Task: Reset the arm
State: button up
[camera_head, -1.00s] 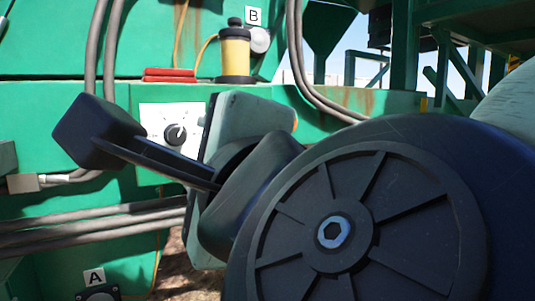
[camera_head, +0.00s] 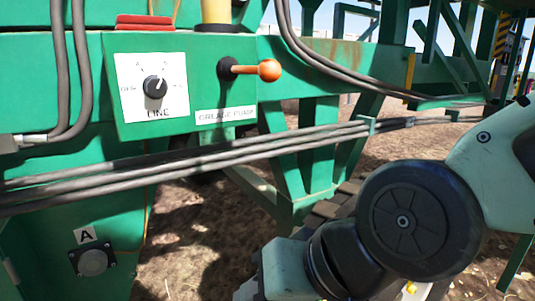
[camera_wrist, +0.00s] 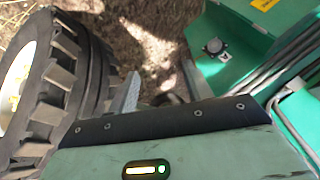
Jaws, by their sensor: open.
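My arm (camera_head: 405,222) is folded low at the right of the head view, with its wrist end (camera_head: 285,268) at the bottom middle. It is apart from the green machine's control box. In the wrist view, a pale green housing (camera_wrist: 200,155) of mine with a dark edge and a lit green indicator fills the bottom. Nothing held is visible.
A green control box (camera_head: 130,131) carries a dial (camera_head: 154,87) and an orange-knobbed lever (camera_head: 268,70). Grey pipes (camera_head: 190,163) cross below it. Socket A (camera_head: 92,262) is at lower left. In the wrist view, a large tyre (camera_wrist: 45,95) stands left. Bare ground (camera_head: 205,235) lies between.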

jog(key=s+d+f+n+g+h, duration=0.2)
jog(key=d+f+n+h, duration=0.1)
jog(key=d, duration=0.4)
jog(key=s+d+f+n+g+h, duration=0.2)
jog(key=s+d+f+h, duration=0.15)
jog(key=d, duration=0.35)
notch_tip(320, 180, up, 22)
jog(key=p, duration=2.2)
jog(key=shift+w+a+y, duration=0.15)
jog(key=shift+w+y, duration=0.2)
jog(key=shift+y, duration=0.1)
